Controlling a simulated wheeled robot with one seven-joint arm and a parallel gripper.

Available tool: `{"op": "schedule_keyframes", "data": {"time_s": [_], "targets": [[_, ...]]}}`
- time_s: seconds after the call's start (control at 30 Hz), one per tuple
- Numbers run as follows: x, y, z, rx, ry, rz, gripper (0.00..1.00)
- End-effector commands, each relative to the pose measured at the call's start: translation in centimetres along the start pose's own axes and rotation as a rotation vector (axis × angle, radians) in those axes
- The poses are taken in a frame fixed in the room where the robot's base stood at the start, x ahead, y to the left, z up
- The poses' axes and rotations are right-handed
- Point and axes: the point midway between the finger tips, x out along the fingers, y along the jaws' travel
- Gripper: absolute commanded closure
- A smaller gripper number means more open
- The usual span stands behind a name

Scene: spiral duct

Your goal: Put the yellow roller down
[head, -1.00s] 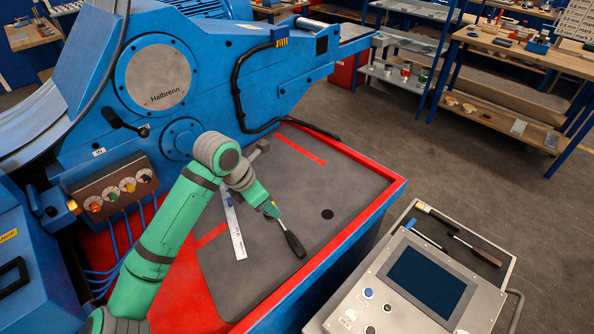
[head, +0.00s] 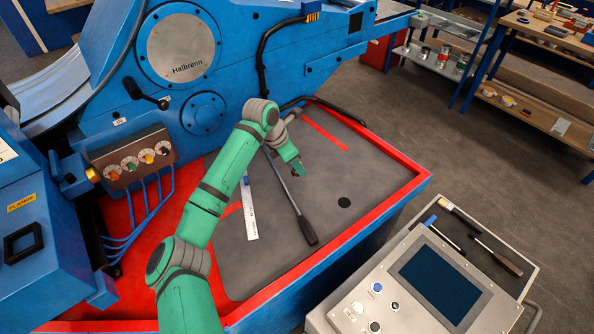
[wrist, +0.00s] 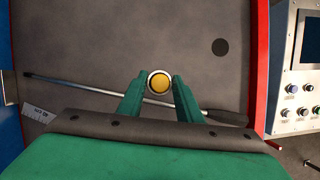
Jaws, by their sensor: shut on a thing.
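The yellow roller (wrist: 159,82) shows in the wrist view as a round yellow end with a pale rim, seen end-on between my fingertips. My gripper (wrist: 158,88) is shut on it, above the grey mat (wrist: 110,40). I cannot tell how far the roller's lower end is from the mat. In the head view my gripper (head: 299,170) is over the middle of the mat, and the roller is too small or hidden to make out there.
A long bar with a dark handle (head: 307,230) lies on the mat beside my gripper, with a steel ruler (head: 250,215) to its left. A dark round spot (head: 344,202) is at the right. A red rim (head: 400,197) edges the mat. The control panel (head: 430,285) stands at front right.

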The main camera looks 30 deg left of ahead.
Motion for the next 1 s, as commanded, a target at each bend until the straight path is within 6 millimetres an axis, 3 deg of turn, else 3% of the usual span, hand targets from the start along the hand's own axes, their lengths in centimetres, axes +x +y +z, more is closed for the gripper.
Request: {"op": "schedule_keyframes", "data": {"time_s": [0.1,0.37,0.6,0.97,1.0], "targets": [[1.4,0.9,0.1,0.000,0.000,0.000,1.00],[2.9,1.7,0.2,0.001,0.000,0.000,1.00],[5.5,1.8,-0.9,0.001,-0.001,0.000,1.00],[5.8,1.8,-1.1,0.002,0.000,0.001,1.00],[5.9,1.8,-1.2,0.002,0.000,0.000,0.66]]}}
